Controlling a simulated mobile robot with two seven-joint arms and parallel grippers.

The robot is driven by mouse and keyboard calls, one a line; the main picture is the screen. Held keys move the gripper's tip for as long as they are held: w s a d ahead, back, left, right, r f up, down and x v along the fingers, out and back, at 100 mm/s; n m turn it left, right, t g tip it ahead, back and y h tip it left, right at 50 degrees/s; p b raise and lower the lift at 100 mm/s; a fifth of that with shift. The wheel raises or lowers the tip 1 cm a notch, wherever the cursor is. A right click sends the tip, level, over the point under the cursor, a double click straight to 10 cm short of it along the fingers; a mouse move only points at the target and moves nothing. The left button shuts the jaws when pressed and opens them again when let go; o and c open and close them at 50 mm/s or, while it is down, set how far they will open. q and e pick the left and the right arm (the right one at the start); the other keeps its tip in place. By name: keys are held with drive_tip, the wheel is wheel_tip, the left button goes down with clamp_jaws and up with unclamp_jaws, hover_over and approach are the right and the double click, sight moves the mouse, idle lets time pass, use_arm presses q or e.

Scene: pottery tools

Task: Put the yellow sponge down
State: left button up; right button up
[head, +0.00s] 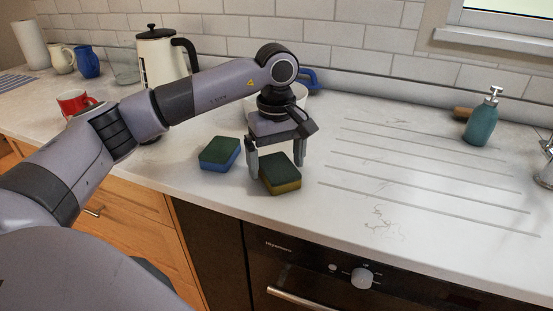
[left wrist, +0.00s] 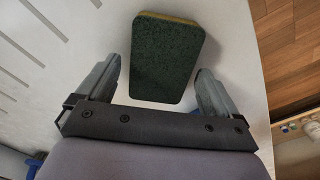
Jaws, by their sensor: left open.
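The yellow sponge (head: 281,175) has a dark green top and yellow lower sides. It lies on the white countertop, green side up. My left gripper (head: 277,172) is over it, pointing down, with its fingers apart. In the left wrist view the sponge (left wrist: 163,58) lies between and beyond the open fingers of the gripper (left wrist: 163,85), with visible gaps at its sides near the fingers. The right gripper is in neither view.
A blue sponge with a green top (head: 220,153) lies just left of the gripper. A white bowl, partly hidden, and a blue handle (head: 307,78) are behind the arm. A red mug (head: 75,103) and a kettle (head: 162,58) stand left; a teal soap bottle (head: 482,120) stands right. The ridged counter between is clear.

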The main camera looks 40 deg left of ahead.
sight(277, 164)
use_arm(q)
wheel_tip(277, 164, up, 12)
drive_tip(key=shift+p, duration=0.45)
idle(0.4)
